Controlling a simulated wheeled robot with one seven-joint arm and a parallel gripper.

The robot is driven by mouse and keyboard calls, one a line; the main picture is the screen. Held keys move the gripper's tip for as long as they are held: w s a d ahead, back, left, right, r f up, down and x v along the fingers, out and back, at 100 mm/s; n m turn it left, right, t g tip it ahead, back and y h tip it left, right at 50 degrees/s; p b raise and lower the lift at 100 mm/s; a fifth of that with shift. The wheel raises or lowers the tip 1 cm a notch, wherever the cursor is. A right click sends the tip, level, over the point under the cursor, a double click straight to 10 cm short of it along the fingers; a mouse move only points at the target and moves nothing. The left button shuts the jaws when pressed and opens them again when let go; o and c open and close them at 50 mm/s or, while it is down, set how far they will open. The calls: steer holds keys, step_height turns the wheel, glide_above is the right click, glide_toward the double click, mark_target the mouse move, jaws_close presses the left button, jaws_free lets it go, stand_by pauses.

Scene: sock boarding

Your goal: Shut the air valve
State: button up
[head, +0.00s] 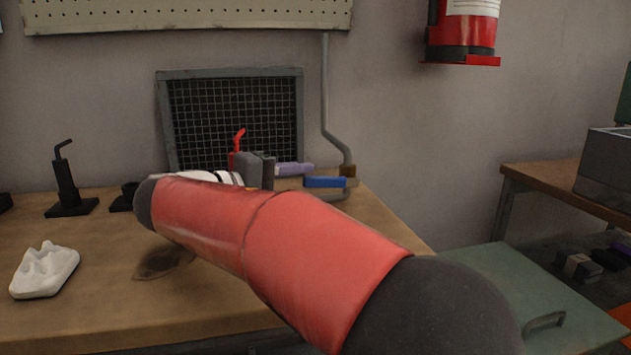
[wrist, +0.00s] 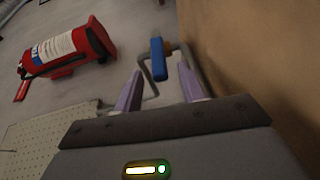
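The air valve has a brass body (head: 347,170) at the foot of a grey pipe (head: 325,95), at the back right of the workbench. In the wrist view the blue handle (wrist: 158,60) shows just beyond and between my purple fingertips. My gripper (head: 308,170) is open and empty at the left of the handle. It also shows in the wrist view (wrist: 160,80) with a clear gap between its fingers. Whether a finger touches the handle, I cannot tell.
A red fixture with a bent handle (head: 238,140) stands close behind my gripper. A wire grille (head: 235,115) is on the wall side. A black fixture (head: 67,190) and a white moulded piece (head: 44,270) are at the left. A fire extinguisher (head: 466,25) hangs on the wall.

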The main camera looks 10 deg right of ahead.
steer(key=shift+v, duration=1.2)
steer(key=shift+c, duration=0.3)
steer(key=shift+d, duration=0.15)
steer(key=shift+c, duration=1.1)
steer(key=d+g+y+p, duration=0.1)
steer(key=d+r+m+g, duration=0.1)
steer(key=d, duration=0.1)
steer(key=d+r+m+g+y+p, duration=0.1)
steer(key=shift+s+d+g+y+p, duration=0.2)
steer(key=shift+s+g+y+p, duration=0.1)
steer(key=shift+s+g, duration=0.1)
jaws_close()
steer(key=d+r+m+y+p, duration=0.25)
steer(key=r+y+p, duration=0.45)
steer(key=r+y, duration=0.7)
steer(key=d+b+x, duration=0.1)
steer(key=b+x, duration=0.3)
steer(key=x, duration=0.8)
steer(key=shift+s+f+t+h, duration=0.3)
steer(key=shift+f+h, duration=0.1)
steer(key=shift+f, duration=0.05)
